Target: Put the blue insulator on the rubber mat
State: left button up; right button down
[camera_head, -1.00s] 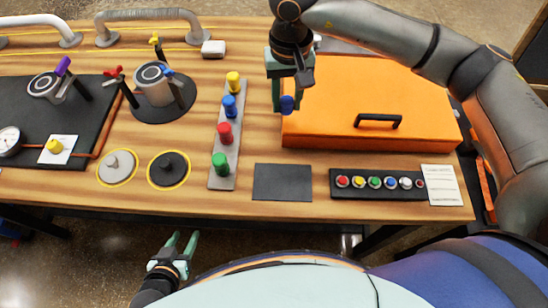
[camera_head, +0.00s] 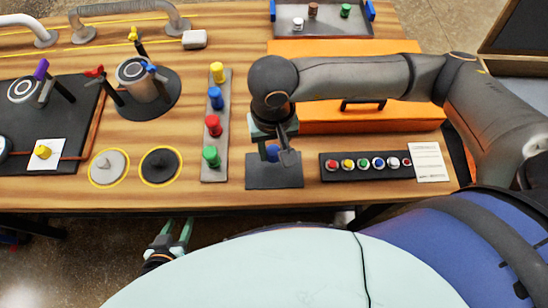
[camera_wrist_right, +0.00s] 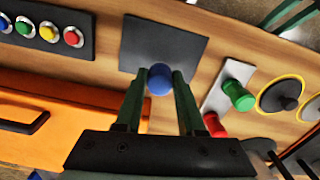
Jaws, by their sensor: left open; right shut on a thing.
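The blue insulator (camera_head: 272,152) is between the fingers of my right gripper (camera_head: 270,150), which is shut on it. In the right wrist view the insulator (camera_wrist_right: 159,79) shows as a round blue end between the two green fingers (camera_wrist_right: 157,85). It is over the dark rubber mat (camera_head: 262,183); the mat also shows in the right wrist view (camera_wrist_right: 190,48). I cannot tell whether the insulator touches the mat. My left gripper (camera_head: 175,232) is open and empty in front of the table's front edge.
A grey strip (camera_head: 207,175) with yellow, blue, red and green pieces stands left of the mat. A button panel (camera_head: 330,175) lies to the right. The orange case (camera_head: 400,115) is behind. A tray (camera_head: 300,30) with small pieces is at the back.

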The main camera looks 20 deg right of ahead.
aim_at(274, 162)
jog(key=shift+s+f, duration=0.3)
jog(key=f, duration=0.2)
jog(key=f+p, duration=0.1)
jog(key=shift+s+f, duration=0.1)
jog(key=shift+s, duration=0.15)
jog(key=shift+a+f, duration=0.1)
jog(key=shift+f, duration=0.15)
jog(key=shift+f+b, duration=0.15)
jog(key=shift+b, duration=0.15)
jog(key=c, duration=0.5)
grip_release()
notch_tip(274, 162, up, 12)
jog(key=shift+r, duration=0.2)
